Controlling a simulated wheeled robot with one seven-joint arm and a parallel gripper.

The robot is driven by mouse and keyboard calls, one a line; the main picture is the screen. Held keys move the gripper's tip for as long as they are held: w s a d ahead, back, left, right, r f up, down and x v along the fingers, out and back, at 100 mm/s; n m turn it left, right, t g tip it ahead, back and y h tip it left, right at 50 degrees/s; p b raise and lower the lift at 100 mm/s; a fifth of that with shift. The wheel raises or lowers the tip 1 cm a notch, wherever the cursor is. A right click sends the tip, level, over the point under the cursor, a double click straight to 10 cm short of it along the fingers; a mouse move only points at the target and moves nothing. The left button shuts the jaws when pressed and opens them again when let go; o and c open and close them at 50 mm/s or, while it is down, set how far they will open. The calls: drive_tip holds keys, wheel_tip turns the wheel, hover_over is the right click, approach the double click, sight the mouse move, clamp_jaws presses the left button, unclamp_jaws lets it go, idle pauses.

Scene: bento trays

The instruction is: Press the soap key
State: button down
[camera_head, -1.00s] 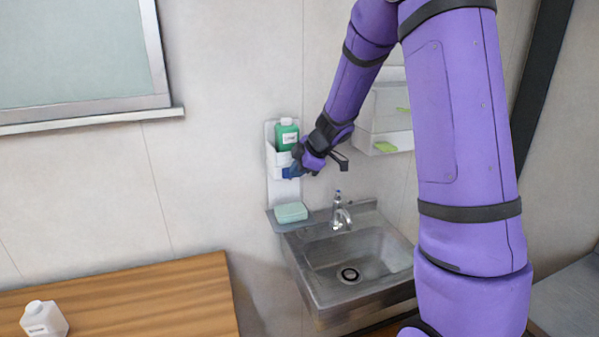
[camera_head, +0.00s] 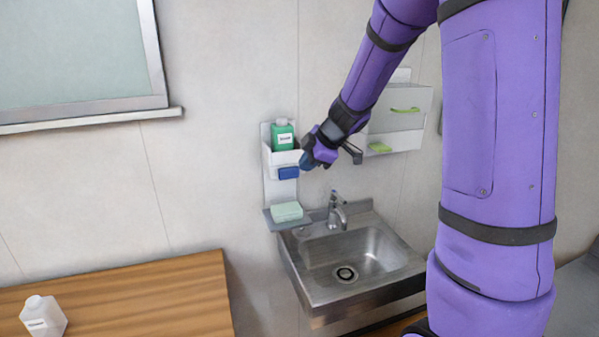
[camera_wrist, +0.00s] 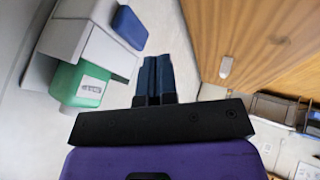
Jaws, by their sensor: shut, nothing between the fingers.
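The soap dispenser is a white wall holder (camera_head: 268,165) with a green labelled bottle (camera_head: 283,135) in it and a blue key (camera_head: 288,173) on its front. My gripper (camera_head: 306,163) is just right of the blue key and apart from it in the head view. In the wrist view my gripper (camera_wrist: 157,78) has its two dark blue fingers shut together with nothing between them. The blue key (camera_wrist: 130,27) is up and left of the fingertips there, and the green bottle (camera_wrist: 80,84) is at the left. The key's face is in clear view.
A steel sink (camera_head: 312,288) with a tap (camera_head: 337,210) is below my gripper. A pale green bar (camera_head: 287,211) lies on a small shelf under the dispenser. A white wall box (camera_head: 400,135) is to the right.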

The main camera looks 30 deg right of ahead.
drive_tip(key=shift+v, duration=2.3)
drive_tip(key=s+r+m+t+h, duration=0.3)
drive_tip(key=r+m, duration=0.2)
drive_tip(key=r, duration=0.2)
drive_tip(key=s+r+m+t+h, duration=0.2)
drive_tip(key=s+r+m+h, duration=0.15)
drive_tip(key=r, duration=0.35)
drive_tip(key=s+a+f+m+g+y, duration=0.1)
drive_tip(key=s+a+f+m+g, duration=0.1)
drive_tip(key=s, duration=0.5)
drive_tip(key=s+a+f+m+g+y, duration=0.1)
drive_tip(key=s+a+f+m+g, duration=0.1)
drive_tip(key=s+a, duration=0.3)
drive_tip(key=s+a+f+m+g+y, duration=0.1)
drive_tip(key=s+a+f+m+g, duration=0.1)
drive_tip(key=s, duration=0.7)
drive_tip(key=shift+s+a+f, duration=0.2)
drive_tip(key=shift+a, duration=0.65)
